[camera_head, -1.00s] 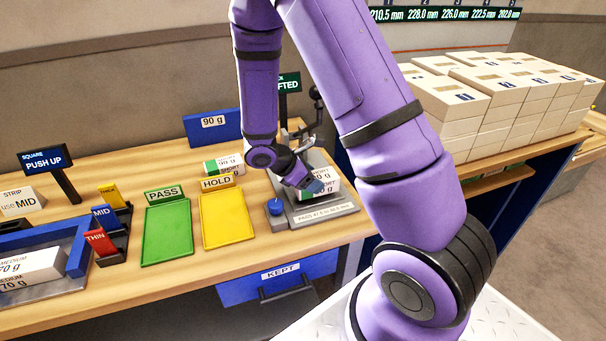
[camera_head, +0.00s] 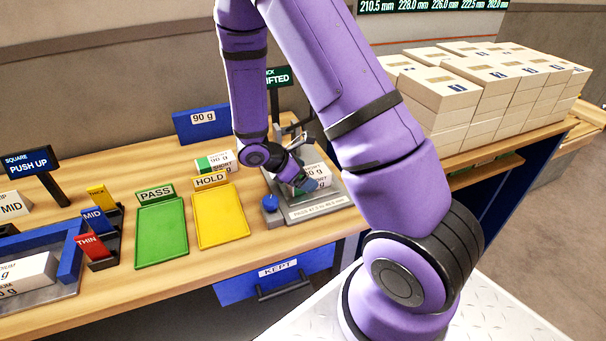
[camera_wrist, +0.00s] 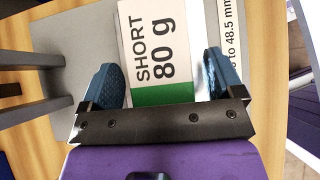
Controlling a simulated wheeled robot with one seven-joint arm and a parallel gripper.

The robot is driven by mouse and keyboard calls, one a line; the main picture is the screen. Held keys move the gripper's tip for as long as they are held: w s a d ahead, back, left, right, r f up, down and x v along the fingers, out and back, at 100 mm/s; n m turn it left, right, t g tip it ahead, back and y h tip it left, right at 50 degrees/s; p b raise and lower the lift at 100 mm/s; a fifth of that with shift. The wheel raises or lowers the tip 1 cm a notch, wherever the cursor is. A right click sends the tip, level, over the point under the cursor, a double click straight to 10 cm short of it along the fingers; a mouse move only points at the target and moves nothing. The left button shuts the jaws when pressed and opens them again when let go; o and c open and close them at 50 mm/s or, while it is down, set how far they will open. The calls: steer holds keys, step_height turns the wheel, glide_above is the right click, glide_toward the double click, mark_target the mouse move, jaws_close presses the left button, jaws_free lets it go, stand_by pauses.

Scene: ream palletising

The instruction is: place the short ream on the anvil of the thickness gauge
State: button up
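The short ream (camera_head: 318,181), white with a green end band, lies on the anvil plate of the thickness gauge (camera_head: 327,203). In the wrist view, the ream (camera_wrist: 160,45) shows "SHORT 80 g". My gripper (camera_head: 300,183) is low over the gauge at the ream's near left end. In the wrist view, the blue fingers of my gripper (camera_wrist: 162,85) stand wide on both sides of the green end. The left finger is at or very near the ream's side; a narrow gap shows at the right finger. My arm hides part of the gauge.
A blue knob (camera_head: 270,203) sits at the gauge's left. Stacked reams (camera_head: 450,92) fill the right-hand table.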

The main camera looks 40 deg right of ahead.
steer(key=shift+r, duration=0.15)
steer(key=v, duration=1.2)
steer(key=s+a+r+m+t+y, duration=0.1)
steer(key=s+r+m+t+y, duration=0.3)
steer(key=s+r+m, duration=0.3)
steer(key=s+a+r+m+t+y, duration=0.1)
steer(key=s+r+m+t+y, duration=0.2)
steer(key=s+r+m, duration=0.4)
steer(key=s+r, duration=0.3)
steer(key=r, duration=0.3)
steer(key=s+r+y, duration=0.1)
steer(key=s+r, duration=0.3)
steer(key=r, duration=0.2)
steer(key=shift+a+m+t+y, duration=0.3)
steer(key=shift+a+m+t, duration=0.05)
steer(key=shift+m+t, duration=0.05)
